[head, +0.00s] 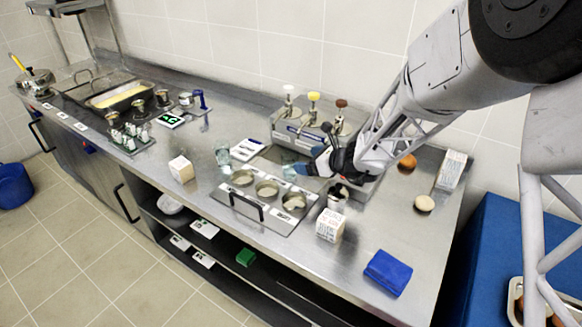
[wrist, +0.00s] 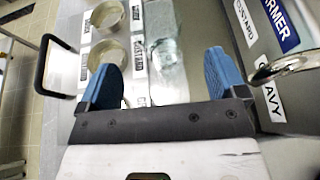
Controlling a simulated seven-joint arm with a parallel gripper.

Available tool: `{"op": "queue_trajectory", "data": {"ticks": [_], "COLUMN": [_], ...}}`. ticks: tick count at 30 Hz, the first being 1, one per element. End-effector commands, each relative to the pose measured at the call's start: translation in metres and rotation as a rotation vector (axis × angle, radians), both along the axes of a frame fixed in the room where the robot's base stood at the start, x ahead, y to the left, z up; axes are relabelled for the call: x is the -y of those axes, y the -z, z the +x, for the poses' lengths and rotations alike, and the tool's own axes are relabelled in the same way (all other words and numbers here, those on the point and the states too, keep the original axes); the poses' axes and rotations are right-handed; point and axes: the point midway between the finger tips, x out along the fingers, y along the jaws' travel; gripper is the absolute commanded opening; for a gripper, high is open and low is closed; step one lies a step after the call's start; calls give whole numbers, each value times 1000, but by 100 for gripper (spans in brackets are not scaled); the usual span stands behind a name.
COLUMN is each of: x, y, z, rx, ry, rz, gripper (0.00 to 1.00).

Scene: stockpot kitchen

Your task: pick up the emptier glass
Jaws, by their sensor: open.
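One clear glass (head: 222,156) stands on the steel counter behind the inset pots, left of my gripper. A second clear glass (head: 289,173) is partly visible just left of my gripper's blue fingertips (head: 311,166). In the wrist view, a clear glass (wrist: 168,68) shows ahead, between the lines of my open blue fingers (wrist: 163,65). Nothing is held, and I see no finger touching the glass. I cannot tell the fill level of either glass.
Inset pots (head: 266,188) with a black handle lie in front of the glasses. The labelled dispenser unit (head: 305,135) stands close behind; its side (wrist: 285,60) is near my right finger in the wrist view.

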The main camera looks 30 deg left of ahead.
Motion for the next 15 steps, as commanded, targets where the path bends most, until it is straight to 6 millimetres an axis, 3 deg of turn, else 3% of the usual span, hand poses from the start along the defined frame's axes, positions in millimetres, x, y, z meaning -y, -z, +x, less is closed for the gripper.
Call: {"op": "queue_trajectory", "data": {"ticks": [15], "x": [-10], "y": [4], "z": [0], "rx": [-2], "ry": [1], "rz": [0], "gripper": [90]}}
